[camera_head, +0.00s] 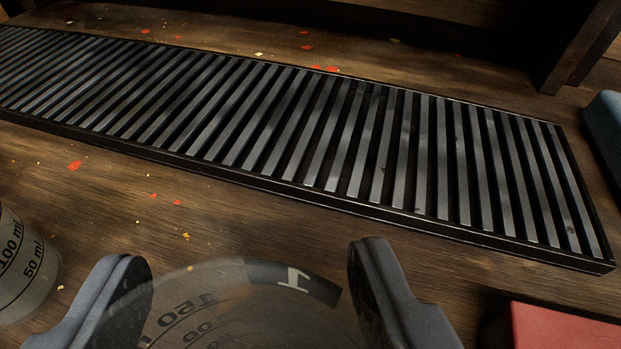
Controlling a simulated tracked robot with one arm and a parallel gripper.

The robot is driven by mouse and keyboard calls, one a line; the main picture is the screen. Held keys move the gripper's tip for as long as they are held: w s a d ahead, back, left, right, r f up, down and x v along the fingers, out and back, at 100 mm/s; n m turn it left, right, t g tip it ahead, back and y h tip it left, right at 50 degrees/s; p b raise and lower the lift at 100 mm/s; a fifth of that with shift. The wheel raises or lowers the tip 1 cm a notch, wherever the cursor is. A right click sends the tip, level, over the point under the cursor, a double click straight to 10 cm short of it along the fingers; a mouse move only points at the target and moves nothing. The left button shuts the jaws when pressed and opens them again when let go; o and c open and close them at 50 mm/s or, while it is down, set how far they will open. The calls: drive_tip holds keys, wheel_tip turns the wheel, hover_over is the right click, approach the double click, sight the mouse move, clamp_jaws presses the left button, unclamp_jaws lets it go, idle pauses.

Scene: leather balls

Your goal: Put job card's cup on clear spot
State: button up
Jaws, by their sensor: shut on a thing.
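My gripper (255,300) is at the bottom of the view, with one dark finger on each side of a clear measuring cup (225,305). It is shut on this cup. The cup has dark volume markings and a dark band with a white "1" at its rim. Its lower part is cut off by the frame edge. A second cup (22,265) with "100 ml" and "50 ml" markings stands at the left edge, partly cut off. No job card can be made out.
A long slatted black-and-grey rack (330,135) lies across the wooden table (120,205), its slats empty. A red block (565,328) is at the bottom right and a blue object (606,125) at the right edge. Small red and yellow flakes are scattered about.

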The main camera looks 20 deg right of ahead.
sight(283, 337)
drive_tip(key=shift+w+d+f, duration=0.1)
drive_tip(key=shift+w+d, duration=0.3)
drive_tip(key=shift+w, duration=0.2)
drive_tip(key=shift+w+d+f, duration=0.1)
drive_tip(key=shift+w+d, duration=0.25)
drive_tip(key=shift+w, duration=0.25)
wheel_tip(283, 337, down, 4)
drive_tip(key=shift+r+b, duration=0.25)
drive_tip(key=shift+b, duration=0.1)
drive_tip(key=o, duration=1)
drive_tip(key=shift+c, duration=0.2)
drive_tip(key=shift+s, duration=0.1)
drive_tip(key=shift+s+a+r, duration=0.15)
drive_tip(key=shift+s+r, duration=0.15)
drive_tip(key=shift+s, duration=0.05)
drive_tip(key=v, duration=1.1)
drive_tip(key=shift+p, duration=0.35)
